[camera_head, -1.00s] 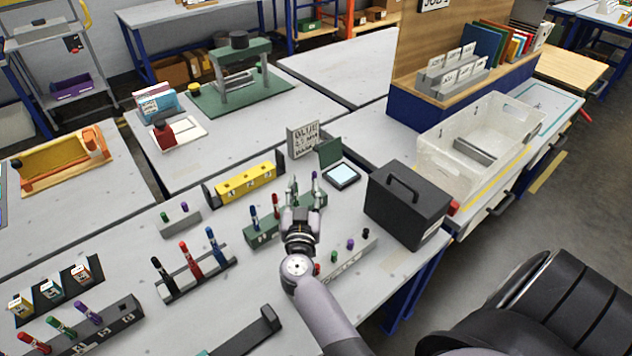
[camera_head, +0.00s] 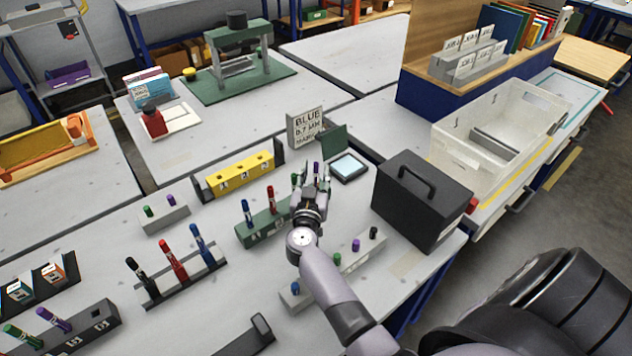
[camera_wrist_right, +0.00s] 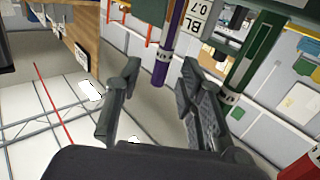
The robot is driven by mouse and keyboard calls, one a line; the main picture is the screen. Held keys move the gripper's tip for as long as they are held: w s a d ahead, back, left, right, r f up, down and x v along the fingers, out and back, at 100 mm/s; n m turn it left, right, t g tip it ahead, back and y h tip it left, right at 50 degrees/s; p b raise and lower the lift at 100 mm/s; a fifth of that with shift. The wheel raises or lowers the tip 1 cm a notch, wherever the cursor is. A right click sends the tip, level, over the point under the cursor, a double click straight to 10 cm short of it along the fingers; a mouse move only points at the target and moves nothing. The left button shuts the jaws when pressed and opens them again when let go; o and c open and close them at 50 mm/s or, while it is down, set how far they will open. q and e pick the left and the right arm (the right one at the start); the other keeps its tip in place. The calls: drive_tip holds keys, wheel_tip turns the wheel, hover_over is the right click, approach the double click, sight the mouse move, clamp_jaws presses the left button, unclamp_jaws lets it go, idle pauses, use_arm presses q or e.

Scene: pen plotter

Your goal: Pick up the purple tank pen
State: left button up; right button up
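A purple pen (camera_head: 317,168) stands at the right end of the row in the green pen block (camera_head: 254,233). Blue (camera_head: 247,212) and red (camera_head: 270,198) pens stand in the same block, and a green one (camera_wrist_right: 250,55) stands beside the purple. My right gripper (camera_head: 313,184) is at this right end and partly hides the block and pens. In the right wrist view, the right gripper (camera_wrist_right: 160,88) is open, with a wide gap between its fingers. The purple pen (camera_wrist_right: 172,38) shows just beyond that gap, and no grip on it is visible. My left gripper is not in view.
A black toolbox (camera_head: 420,200) stands right of my right gripper. A small screen device (camera_head: 347,167) and a "BLUE 0.7 MM" sign (camera_head: 305,128) are behind it. A yellow block (camera_head: 240,173) lies behind the green block. A grey cap holder (camera_head: 345,262) is near my right forearm.

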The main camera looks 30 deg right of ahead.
drive_tip(key=x, duration=0.2)
drive_tip(key=shift+w+d+f, duration=0.1)
drive_tip(key=shift+w+d, duration=0.1)
drive_tip(key=shift+s+a, duration=0.1)
clamp_jaws()
